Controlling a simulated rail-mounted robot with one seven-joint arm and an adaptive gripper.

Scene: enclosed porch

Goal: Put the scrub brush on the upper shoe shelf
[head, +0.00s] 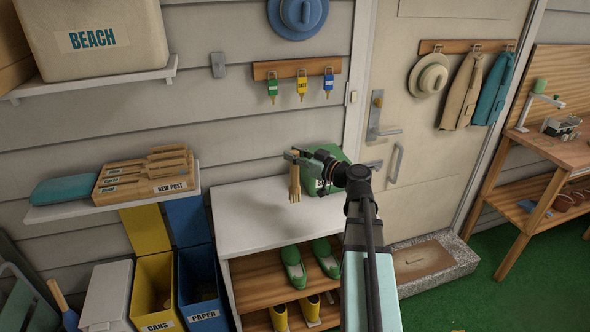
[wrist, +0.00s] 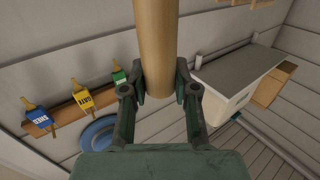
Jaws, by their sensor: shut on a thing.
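My gripper (head: 294,156) is shut on a pale wooden thing, seemingly the scrub brush (head: 295,184), and holds it hanging down above the white top of the shoe rack (head: 240,222). In the wrist view its round wooden handle (wrist: 156,40) sits between the gripper's fingers (wrist: 159,88); bristles cannot be made out. The upper shoe shelf (head: 252,291) is a wooden board below the white top, with a pair of green shoes (head: 293,268) on it. The brush is above and apart from that shelf.
Yellow boots (head: 279,317) stand on the lower shelf. Yellow and blue bins (head: 203,295) are left of the rack. Keys hang from a wall rail (head: 290,69). Bare board shows left of the shoes.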

